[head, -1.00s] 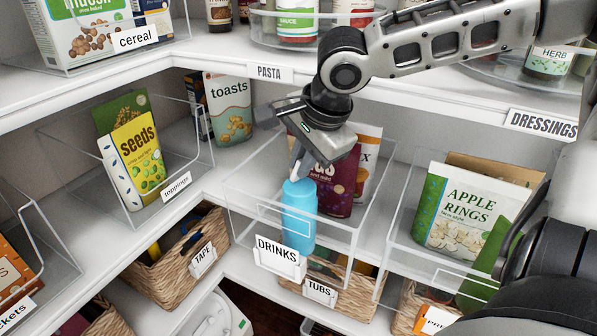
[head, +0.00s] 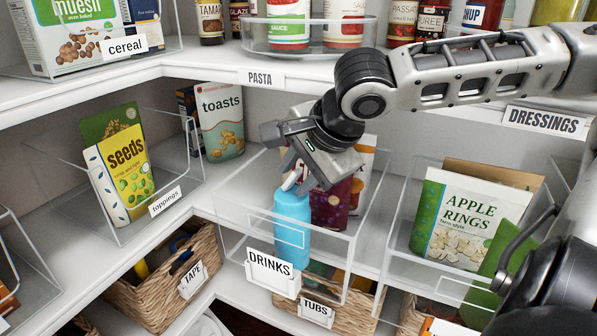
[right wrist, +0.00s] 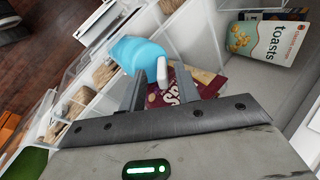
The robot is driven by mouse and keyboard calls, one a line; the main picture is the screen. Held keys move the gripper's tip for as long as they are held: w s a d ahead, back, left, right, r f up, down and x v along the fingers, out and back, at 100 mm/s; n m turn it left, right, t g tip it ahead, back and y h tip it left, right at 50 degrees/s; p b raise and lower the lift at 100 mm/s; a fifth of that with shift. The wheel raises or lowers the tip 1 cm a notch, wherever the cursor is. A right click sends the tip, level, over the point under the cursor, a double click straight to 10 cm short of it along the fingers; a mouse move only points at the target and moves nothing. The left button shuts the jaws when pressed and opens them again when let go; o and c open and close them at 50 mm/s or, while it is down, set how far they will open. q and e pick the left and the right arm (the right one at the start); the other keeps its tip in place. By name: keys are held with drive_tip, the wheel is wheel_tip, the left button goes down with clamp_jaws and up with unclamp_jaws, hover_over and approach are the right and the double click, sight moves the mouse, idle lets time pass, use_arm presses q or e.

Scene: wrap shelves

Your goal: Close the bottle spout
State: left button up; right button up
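A blue bottle (head: 292,222) stands upright in the clear bin labelled DRINKS (head: 345,236). Its white spout (head: 291,180) is at the top, partly hidden by the gripper in the head view. In the right wrist view the bottle (right wrist: 138,52) lies beyond the fingertips and its white spout (right wrist: 162,72) shows between them. My right gripper (head: 304,177) is open around the spout, with a visible gap between the fingers (right wrist: 161,88); contact with the spout cannot be told. My left gripper is in neither view.
Maroon and orange-white packets (head: 333,203) stand behind the bottle in the same bin. A bin with an Apple Rings bag (head: 455,220) is on the right. A toasts bag (head: 221,122) stands left. The upper shelf edge (head: 330,82) runs close above the gripper.

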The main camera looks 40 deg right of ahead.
drive_tip(key=shift+s+r, duration=0.2)
drive_tip(key=shift+r, duration=0.3)
drive_tip(key=p+v, duration=0.1)
drive_tip(key=v, duration=1.4)
drive_tip(key=shift+s+p, duration=0.15)
drive_tip(key=shift+p, duration=0.15)
drive_tip(key=shift+f, duration=0.1)
